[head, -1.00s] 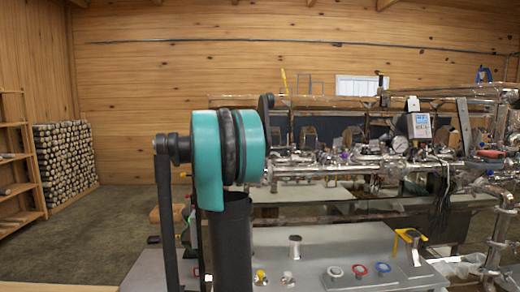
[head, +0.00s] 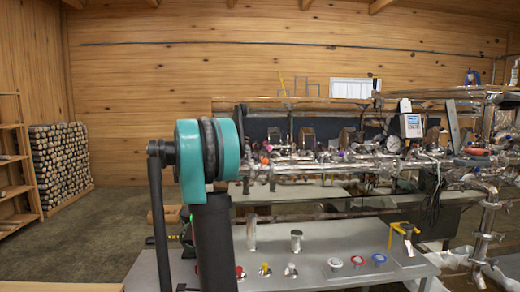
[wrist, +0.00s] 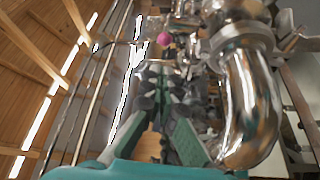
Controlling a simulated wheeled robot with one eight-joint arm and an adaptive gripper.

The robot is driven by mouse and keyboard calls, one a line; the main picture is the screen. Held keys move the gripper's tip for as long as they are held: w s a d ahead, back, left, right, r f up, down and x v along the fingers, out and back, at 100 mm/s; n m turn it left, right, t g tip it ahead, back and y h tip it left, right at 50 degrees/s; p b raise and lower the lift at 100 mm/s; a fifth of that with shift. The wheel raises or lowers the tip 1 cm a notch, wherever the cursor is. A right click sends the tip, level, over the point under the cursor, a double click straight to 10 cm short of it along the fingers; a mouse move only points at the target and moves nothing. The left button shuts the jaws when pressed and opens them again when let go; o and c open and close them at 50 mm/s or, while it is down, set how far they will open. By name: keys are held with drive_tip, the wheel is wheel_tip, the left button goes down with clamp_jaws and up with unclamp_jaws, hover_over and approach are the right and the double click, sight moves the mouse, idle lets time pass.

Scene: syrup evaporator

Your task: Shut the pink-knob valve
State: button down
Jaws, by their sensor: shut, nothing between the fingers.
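In the wrist view a round pink knob (wrist: 165,39) shows near the top centre, beside shiny metal pipework. My gripper (wrist: 160,85) points up toward it in that view, its dark fingers below the knob in the picture and apart from it. The fingers are shut and empty. In the head view the valve row sits along the steel pipe (head: 312,168), with small coloured knobs, but I cannot tell surely which is the pink one. My gripper is not clear there, since my teal and black arm stands in front on the left.
A large bent chrome pipe (wrist: 250,95) stands close on the right of my gripper in the wrist view. A grey table (head: 310,272) with several small coloured fittings lies in front of the evaporator. Stacked wood (head: 60,155) stands at the left wall. Open floor lies between.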

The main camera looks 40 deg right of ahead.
drive_tip(key=d+g, duration=0.1)
drive_tip(key=d, duration=0.8)
drive_tip(key=shift+s+d+r+m, duration=0.15)
drive_tip(key=shift+d+r+m, duration=0.1)
drive_tip(key=shift+d+m, duration=0.15)
drive_tip(key=shift+s+a, duration=0.35)
drive_tip(key=shift+s, duration=0.5)
